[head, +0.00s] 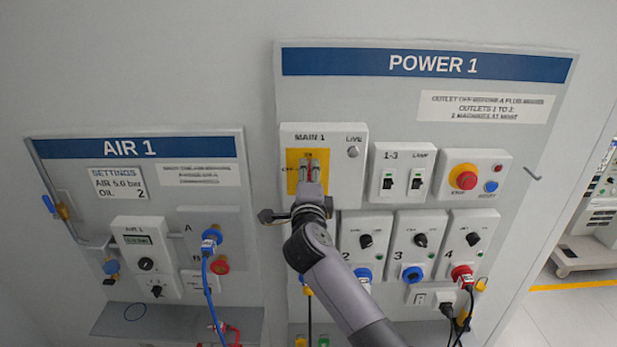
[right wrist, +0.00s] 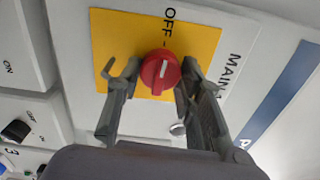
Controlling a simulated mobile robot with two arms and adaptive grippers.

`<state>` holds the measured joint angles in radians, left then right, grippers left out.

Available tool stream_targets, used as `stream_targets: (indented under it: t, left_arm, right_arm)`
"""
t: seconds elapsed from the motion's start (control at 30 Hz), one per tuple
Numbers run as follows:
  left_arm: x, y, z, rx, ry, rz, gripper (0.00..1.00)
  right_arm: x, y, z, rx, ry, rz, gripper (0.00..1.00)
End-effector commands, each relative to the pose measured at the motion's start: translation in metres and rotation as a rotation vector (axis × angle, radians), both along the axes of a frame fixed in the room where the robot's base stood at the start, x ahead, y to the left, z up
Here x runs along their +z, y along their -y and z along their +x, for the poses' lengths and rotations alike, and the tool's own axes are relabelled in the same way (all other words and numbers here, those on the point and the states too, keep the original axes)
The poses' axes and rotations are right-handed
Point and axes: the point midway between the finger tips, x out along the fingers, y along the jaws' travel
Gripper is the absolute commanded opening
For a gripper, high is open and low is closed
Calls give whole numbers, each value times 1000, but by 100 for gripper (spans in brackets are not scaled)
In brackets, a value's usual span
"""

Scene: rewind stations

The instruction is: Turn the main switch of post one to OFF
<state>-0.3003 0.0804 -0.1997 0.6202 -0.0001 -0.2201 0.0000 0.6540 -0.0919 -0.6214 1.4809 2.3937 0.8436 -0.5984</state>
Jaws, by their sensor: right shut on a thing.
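The main switch is a red knob on a yellow plate (head: 293,183) in the MAIN 1 box (head: 345,190) of the POWER 1 panel. In the right wrist view the knob (right wrist: 160,71) shows between the fingers, and its short white mark points up toward the OFF label on the yellow plate (right wrist: 110,25). My right gripper (head: 310,168) is shut on the knob, one finger on each side; it fills the lower part of the right wrist view (right wrist: 160,80). In the head view the fingers hide most of the knob. My left gripper is not in view.
The LIVE lamp (head: 353,152) looks grey. Right of the box are the 1-3 switches (head: 402,180) and a red stop button (head: 463,177). Numbered outlet boxes (head: 420,240) with plugs and cables sit below. The AIR 1 panel (head: 140,205) is at the left.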

Motion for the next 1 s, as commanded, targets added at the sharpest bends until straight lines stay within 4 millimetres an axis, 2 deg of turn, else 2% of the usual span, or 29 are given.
stream_targets:
  t: [0.3,0.73,0.77,1.0]
  left_arm:
    - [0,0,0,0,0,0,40]
    - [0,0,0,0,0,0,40]
    - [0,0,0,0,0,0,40]
    - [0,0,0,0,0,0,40]
  right_arm:
    - [-2,-1,0,1,-4,-81,6]
    - [-2,-1,0,1,-4,-89,6]
    - [-2,-1,0,1,-4,-89,35]
    - [-2,-1,0,1,-4,-87,51]
